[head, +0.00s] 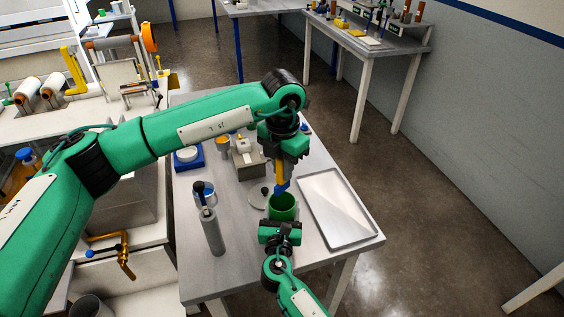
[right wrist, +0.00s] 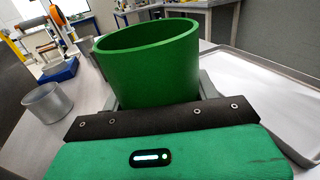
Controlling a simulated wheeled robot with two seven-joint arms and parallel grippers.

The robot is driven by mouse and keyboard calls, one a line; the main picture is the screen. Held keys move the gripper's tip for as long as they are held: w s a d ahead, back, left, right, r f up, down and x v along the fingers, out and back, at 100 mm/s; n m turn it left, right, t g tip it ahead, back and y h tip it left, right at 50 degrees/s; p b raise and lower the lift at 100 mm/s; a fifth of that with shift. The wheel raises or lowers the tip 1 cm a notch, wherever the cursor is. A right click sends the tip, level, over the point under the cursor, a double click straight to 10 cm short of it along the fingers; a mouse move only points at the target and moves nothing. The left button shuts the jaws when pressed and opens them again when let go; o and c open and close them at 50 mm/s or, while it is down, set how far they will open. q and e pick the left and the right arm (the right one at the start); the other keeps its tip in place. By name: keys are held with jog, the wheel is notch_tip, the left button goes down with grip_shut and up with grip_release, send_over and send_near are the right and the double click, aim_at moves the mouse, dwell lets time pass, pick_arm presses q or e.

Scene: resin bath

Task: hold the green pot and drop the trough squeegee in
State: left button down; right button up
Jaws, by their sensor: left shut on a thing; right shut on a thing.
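The green pot (head: 283,208) stands open-topped near the front of the grey table. My right gripper (head: 281,224) is shut on it from the near side. In the right wrist view the pot (right wrist: 150,72) is upright between my gripper's fingers. My left gripper (head: 282,158) points down above the pot, shut on the trough squeegee (head: 280,172). The squeegee has a yellow upper part and a blue lower end, which overlaps the pot's far rim in the head view. The right wrist view shows no squeegee in the pot's mouth. The pot's bottom is hidden.
A shallow metal tray (head: 340,209) lies right of the pot. A grey cylinder (head: 212,232) and a cup with a dark-blue item (head: 204,192) stand left. A blue stand with a white roll (head: 188,157) and a grey block (head: 248,166) are farther back. Bare table lies at front left.

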pick_arm(q)
jog(key=shift+f, duration=5.55)
jog(key=c, duration=1.2)
grip_release()
notch_tip(320, 180, up, 12)
jog(key=shift+f, duration=0.1)
pick_arm(e)
jog(key=o, duration=0.9)
